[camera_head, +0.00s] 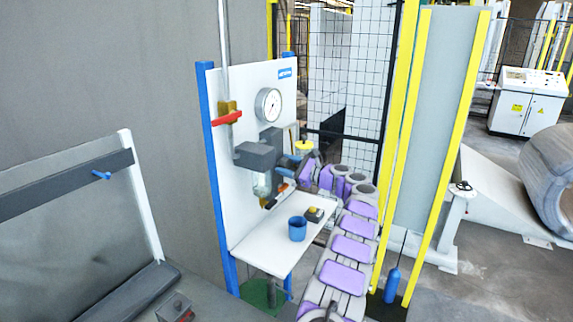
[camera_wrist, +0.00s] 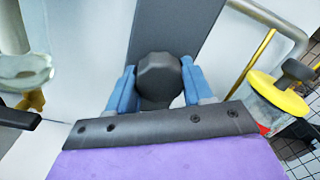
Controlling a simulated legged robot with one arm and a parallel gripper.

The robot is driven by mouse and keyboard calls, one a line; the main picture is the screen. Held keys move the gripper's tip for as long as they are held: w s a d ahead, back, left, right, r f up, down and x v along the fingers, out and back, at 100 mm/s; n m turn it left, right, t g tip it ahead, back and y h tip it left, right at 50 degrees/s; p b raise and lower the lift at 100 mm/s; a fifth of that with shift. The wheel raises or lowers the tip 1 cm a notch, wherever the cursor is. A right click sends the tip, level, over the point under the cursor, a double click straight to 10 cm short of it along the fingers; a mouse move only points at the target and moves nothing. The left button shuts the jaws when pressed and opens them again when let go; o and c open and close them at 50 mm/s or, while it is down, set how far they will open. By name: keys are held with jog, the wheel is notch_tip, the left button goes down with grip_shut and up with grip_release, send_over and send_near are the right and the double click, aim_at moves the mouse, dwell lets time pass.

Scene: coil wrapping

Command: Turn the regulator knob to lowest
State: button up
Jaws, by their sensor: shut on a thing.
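The regulator knob (camera_wrist: 158,78) is a dark, faceted knob in the middle of the wrist view, in front of a grey body. My gripper (camera_wrist: 157,92) has its two blue fingers on either side of the knob and is shut on it. In the head view, my arm with purple pads reaches up to the panel, and my gripper (camera_head: 290,180) is at the panel's lower right. The knob is hidden there behind the arm and grey parts. A round white pressure gauge (camera_head: 268,105) is on the white panel (camera_head: 240,95) above; I cannot read its needle.
A white shelf (camera_head: 270,245) below the panel holds a blue cup (camera_head: 297,229) and a small yellow-black item (camera_head: 314,214). A red lever (camera_head: 227,118) is at the panel's left. A yellow disc with a black knob (camera_wrist: 280,92) is close on the right.

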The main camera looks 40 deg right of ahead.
jog(key=n, duration=0.3)
jog(key=shift+f+n+b, duration=0.2)
jog(key=shift+n+b, duration=0.2)
jog(key=n+b, duration=0.1)
jog(key=n, duration=0.3)
jog(key=shift+d+n, duration=0.1)
jog(key=shift+n, duration=0.2)
jog(key=n+b, duration=0.1)
jog(key=n, duration=0.2)
jog(key=shift+f+n+b, duration=0.1)
jog(key=shift+n+b, duration=0.2)
jog(key=shift+n, duration=0.1)
jog(key=n+b, duration=0.1)
jog(key=n, duration=0.3)
jog(key=shift+f+n+y, duration=0.1)
jog(key=shift+n+y, duration=0.2)
jog(key=n+p, duration=0.1)
jog(key=n, duration=0.4)
jog(key=shift+n, duration=0.3)
jog(key=n+p, duration=0.1)
jog(key=n, duration=0.1)
jog(key=shift+d+n+g, duration=0.1)
jog(key=shift+n+g, duration=0.2)
jog(key=shift+n+p, duration=0.7)
jog(key=shift+n, duration=1.2)
